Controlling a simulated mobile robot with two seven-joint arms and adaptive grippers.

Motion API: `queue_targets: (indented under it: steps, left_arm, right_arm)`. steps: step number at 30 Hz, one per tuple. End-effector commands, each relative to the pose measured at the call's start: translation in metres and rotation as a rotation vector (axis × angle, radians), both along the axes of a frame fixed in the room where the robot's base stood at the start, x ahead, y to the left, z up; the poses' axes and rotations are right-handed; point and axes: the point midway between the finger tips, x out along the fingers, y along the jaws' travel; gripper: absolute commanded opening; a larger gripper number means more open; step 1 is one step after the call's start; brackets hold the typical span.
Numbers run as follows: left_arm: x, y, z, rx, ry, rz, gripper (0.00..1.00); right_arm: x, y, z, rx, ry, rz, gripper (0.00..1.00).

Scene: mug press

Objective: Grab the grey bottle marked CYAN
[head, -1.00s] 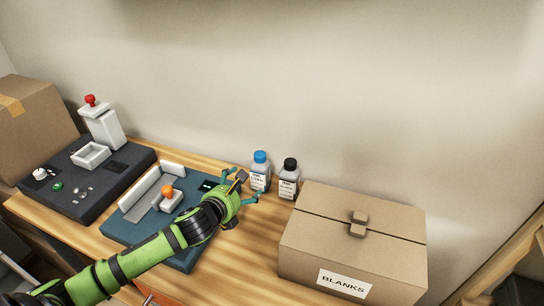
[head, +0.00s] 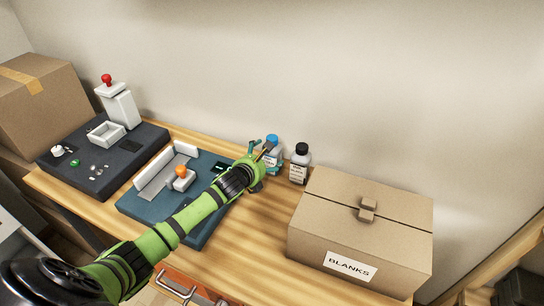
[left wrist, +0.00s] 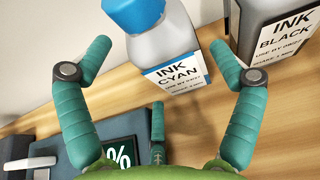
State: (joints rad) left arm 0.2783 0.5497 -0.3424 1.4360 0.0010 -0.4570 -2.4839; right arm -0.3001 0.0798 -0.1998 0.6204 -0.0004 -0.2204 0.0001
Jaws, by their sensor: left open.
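The grey bottle marked INK CYAN (left wrist: 172,45) has a blue cap and stands upright on the wooden bench by the wall. In the head view, the cyan bottle (head: 273,153) is partly covered by my left gripper (head: 263,157). In the left wrist view, my left gripper (left wrist: 160,60) is open, one fingertip on each side of the bottle, with gaps visible and no grasp. The black-capped bottle marked INK BLACK (left wrist: 275,35) stands just right of it, close to the right finger; it also shows in the head view (head: 299,165). My right gripper is out of view.
A cardboard box labelled BLANKS (head: 350,235) stands right of the bottles. A blue press plate (head: 205,232) with an orange knob lies under my left arm. A dark panel (head: 85,180) with a red-topped post is further left.

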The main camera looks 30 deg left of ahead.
Motion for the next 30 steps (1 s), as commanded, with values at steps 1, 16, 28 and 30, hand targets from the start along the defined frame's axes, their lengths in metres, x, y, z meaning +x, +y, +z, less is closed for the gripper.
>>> queue_targets:
  steps: [1, 16, 28, 30]
  left_arm:
    - [0.006, 0.0, -0.001, -0.003, 0.0, 0.002, 0.92]
    - [0.024, 0.001, -0.01, 0.0, 0.0, -0.002, 0.92]
    - [0.024, 0.001, -0.007, -0.001, -0.005, -0.003, 0.26]
    - [0.025, 0.001, -0.005, 0.001, -0.006, -0.002, 0.26]
  right_arm:
    - [0.0, 0.0, 0.002, 0.0, 0.0, 0.0, 0.4]
    - [0.0, 0.0, 0.0, 0.0, 0.0, 0.0, 0.4]
    - [0.0, 0.0, 0.0, 0.0, -0.001, 0.0, 0.4]
    - [0.0, 0.0, 0.0, 0.0, -0.001, 0.0, 0.4]
